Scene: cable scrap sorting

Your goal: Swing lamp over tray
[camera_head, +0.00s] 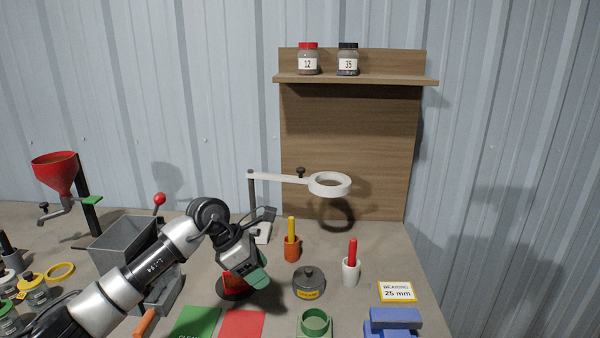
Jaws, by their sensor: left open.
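The lamp is a white ring head (330,185) on a pale horizontal arm (279,178), carried by a dark post (251,190) at its left end. A dark knob tops the arm near the ring. The ring hangs in front of the wooden back panel, above the bench. My left gripper (264,246) is open and empty, below and in front of the lamp arm and apart from it. It hides part of the post's lower end. I cannot tell which thing is the tray; a grey open bin (112,243) stands at the left. My right gripper is out of view.
An orange cup (292,250) with a yellow stick, a white cup (351,273) with a red stick and a dark lidded pot (308,283) stand right of my gripper. Green and red mats (241,325) lie in front. A red funnel (55,172) stands far left.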

